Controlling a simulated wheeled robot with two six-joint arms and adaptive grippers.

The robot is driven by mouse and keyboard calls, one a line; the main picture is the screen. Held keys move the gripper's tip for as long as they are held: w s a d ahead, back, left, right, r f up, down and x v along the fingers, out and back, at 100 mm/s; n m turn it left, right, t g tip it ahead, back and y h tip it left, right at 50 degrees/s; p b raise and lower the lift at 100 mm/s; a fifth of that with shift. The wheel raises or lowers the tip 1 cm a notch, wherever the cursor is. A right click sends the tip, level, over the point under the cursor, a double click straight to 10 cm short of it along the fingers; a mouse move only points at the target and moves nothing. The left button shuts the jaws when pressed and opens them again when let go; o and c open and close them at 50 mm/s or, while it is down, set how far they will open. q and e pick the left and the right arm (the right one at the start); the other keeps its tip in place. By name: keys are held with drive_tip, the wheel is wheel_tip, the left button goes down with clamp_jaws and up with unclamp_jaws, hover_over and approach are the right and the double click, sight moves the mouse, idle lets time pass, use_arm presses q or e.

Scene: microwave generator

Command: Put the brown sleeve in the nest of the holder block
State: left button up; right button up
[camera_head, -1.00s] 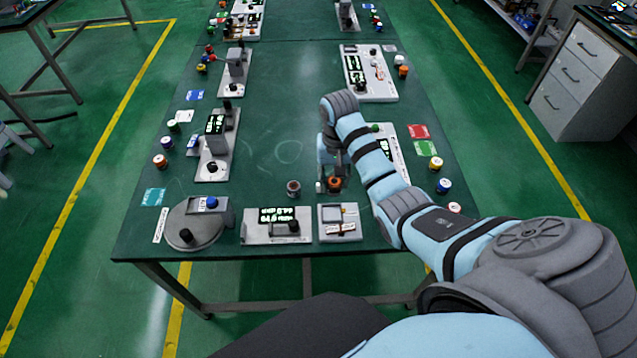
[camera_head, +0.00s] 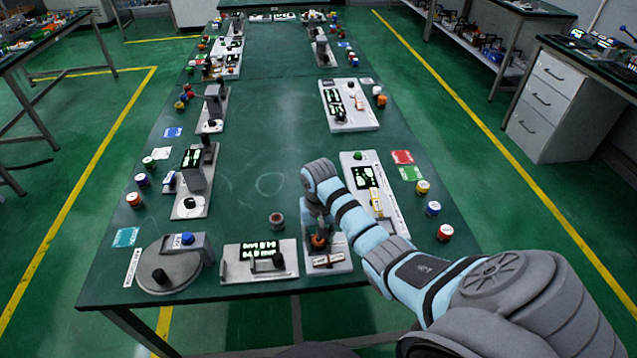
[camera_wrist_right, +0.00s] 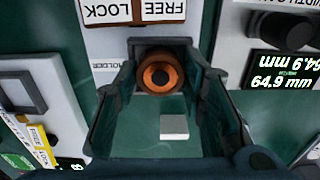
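The brown sleeve (camera_wrist_right: 160,76), an orange-brown ring with a dark centre, sits between the fingertips of my right gripper (camera_wrist_right: 160,70) in the right wrist view. The fingers close on it from both sides. In the head view my right gripper (camera_head: 317,228) points down, with the sleeve (camera_head: 319,241) low over the far part of the holder block (camera_head: 328,262). The block is a light grey plate with a FREE/LOCK label. The nest is hidden by the gripper and sleeve; I cannot tell whether the sleeve touches it. My left gripper is out of view.
A long panel (camera_head: 375,195) lies to the right, beyond my forearm. The table's middle (camera_head: 260,130) is clear.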

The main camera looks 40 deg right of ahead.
drive_tip(key=shift+o, duration=1.4)
drive_tip(key=shift+w, duration=0.1)
drive_tip(key=shift+w+d, duration=0.15)
wheel_tip(320, 180, up, 12)
drive_tip(key=p, duration=0.4)
